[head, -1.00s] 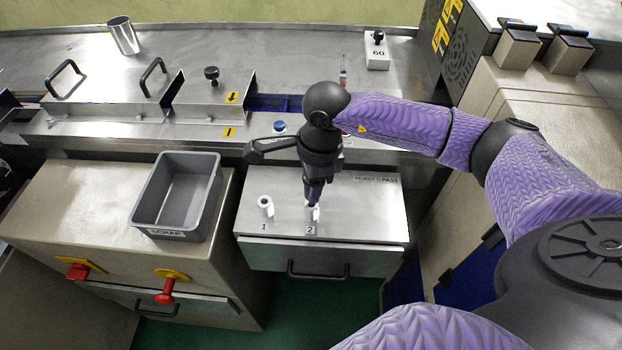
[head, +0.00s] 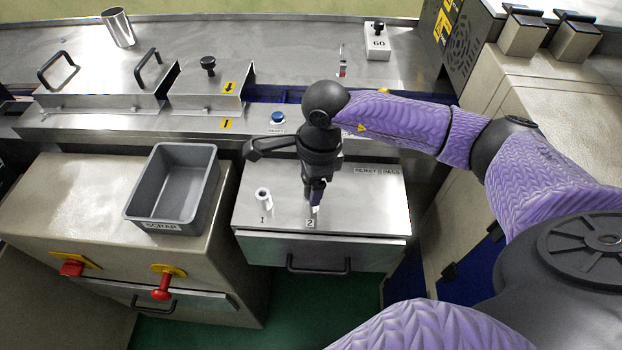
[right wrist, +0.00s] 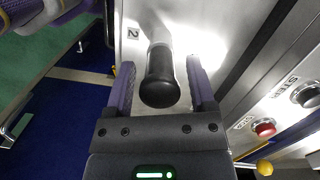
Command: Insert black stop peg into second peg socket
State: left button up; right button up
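The black stop peg (right wrist: 160,88) is upright in line with the pale second peg socket (right wrist: 160,38), marked 2. It appears to sit in the socket; the joint is partly hidden by its black end. My right gripper (right wrist: 161,80) is open around the peg, with a gap between each purple finger and the peg. In the head view my right gripper (head: 316,197) points down over the second socket (head: 315,211) and hides the peg. My left gripper is not in view.
The first socket (head: 263,197) stands empty-looking to the left on the same metal box top (head: 350,215). A grey scrap bin (head: 150,213) is further left. Behind are a blue button (head: 278,117) and a block marked 60 (head: 377,46).

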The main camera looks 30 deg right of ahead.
jog(key=shift+o, duration=0.6)
jog(key=r, duration=0.3)
jog(key=r+p, duration=0.1)
jog(key=r, duration=0.2)
jog(key=d+r, duration=0.1)
jog(key=r, duration=0.3)
jog(key=shift+s+d+p, duration=0.1)
jog(key=shift+s+p, duration=0.05)
jog(key=shift+p, duration=0.2)
jog(key=shift+f, duration=0.1)
